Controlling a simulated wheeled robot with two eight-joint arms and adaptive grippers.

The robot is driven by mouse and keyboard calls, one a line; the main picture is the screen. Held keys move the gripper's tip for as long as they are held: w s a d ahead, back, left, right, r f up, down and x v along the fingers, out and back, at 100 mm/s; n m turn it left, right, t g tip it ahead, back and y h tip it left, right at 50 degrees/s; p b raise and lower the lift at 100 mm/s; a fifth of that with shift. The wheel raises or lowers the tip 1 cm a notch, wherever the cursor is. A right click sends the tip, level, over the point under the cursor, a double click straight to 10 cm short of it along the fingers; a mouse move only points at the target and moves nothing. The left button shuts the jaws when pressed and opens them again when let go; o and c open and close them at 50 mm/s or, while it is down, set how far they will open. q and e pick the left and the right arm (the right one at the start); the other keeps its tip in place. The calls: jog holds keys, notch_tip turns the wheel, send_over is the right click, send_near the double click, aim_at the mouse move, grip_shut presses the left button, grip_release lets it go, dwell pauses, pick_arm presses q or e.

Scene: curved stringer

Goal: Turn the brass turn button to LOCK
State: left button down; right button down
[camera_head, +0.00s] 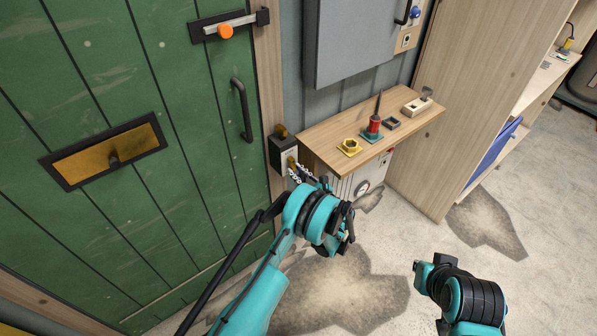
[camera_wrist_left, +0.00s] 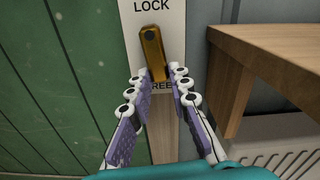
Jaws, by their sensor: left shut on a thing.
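The brass turn button (camera_wrist_left: 153,54) is on a white plate (camera_wrist_left: 171,22) beside the green door. The plate reads LOCK above the button and, partly covered, FREE below. The button hangs from its upper end nearly straight down, its lower end toward FREE. My left gripper (camera_wrist_left: 160,80) has its purple-padded fingers on both sides of the lower end and is shut on it. In the head view the button (camera_head: 291,162) shows small at the door frame, with my left gripper (camera_head: 302,172) at it. My right gripper (camera_head: 428,268) is low at the right, away from everything; its fingers are unclear.
A wooden shelf (camera_head: 412,121) juts out just right of the plate, carrying a yellow nut (camera_head: 350,146), a red-based spike (camera_head: 375,125) and small blocks. The green door (camera_head: 140,100) has a black handle (camera_head: 242,110). Open floor lies in front.

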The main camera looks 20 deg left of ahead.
pick_arm(q)
jog(key=shift+s+a+m, duration=0.1)
jog(key=shift+s+m, duration=0.05)
jog(key=shift+m, duration=0.55)
jog(key=c, duration=1.4)
grip_release()
jog(key=v, duration=1.2)
